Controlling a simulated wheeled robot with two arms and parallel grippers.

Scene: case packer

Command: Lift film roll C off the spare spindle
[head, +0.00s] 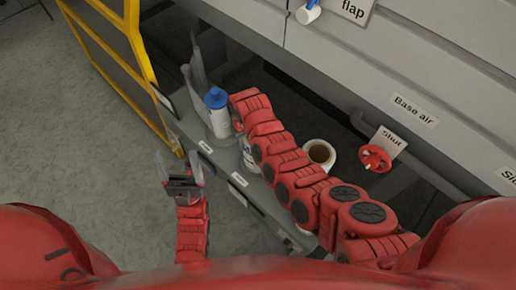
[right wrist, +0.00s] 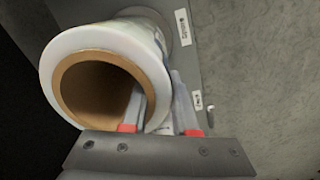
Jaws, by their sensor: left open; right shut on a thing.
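A film roll (right wrist: 75,45) with clear wrap and a brown cardboard core fills the left of the right wrist view. My right gripper (right wrist: 160,95) is shut on its wall, with one finger inside the core and the other outside. A grey disc (right wrist: 182,28) shows behind the roll; I cannot tell whether the roll still sits on a spindle. No letter on the roll is readable. In the head view my right arm hides its own gripper. Another roll with a brown core (head: 320,152) stands right of that arm. My left gripper (head: 179,167) is open and empty above the floor.
A blue-capped white bottle (head: 217,112) stands on the grey labelled shelf (head: 222,170). A white object (head: 247,155) is partly hidden by my right arm. A yellow guard frame (head: 135,70) is at left, a red valve wheel (head: 375,158) at right.

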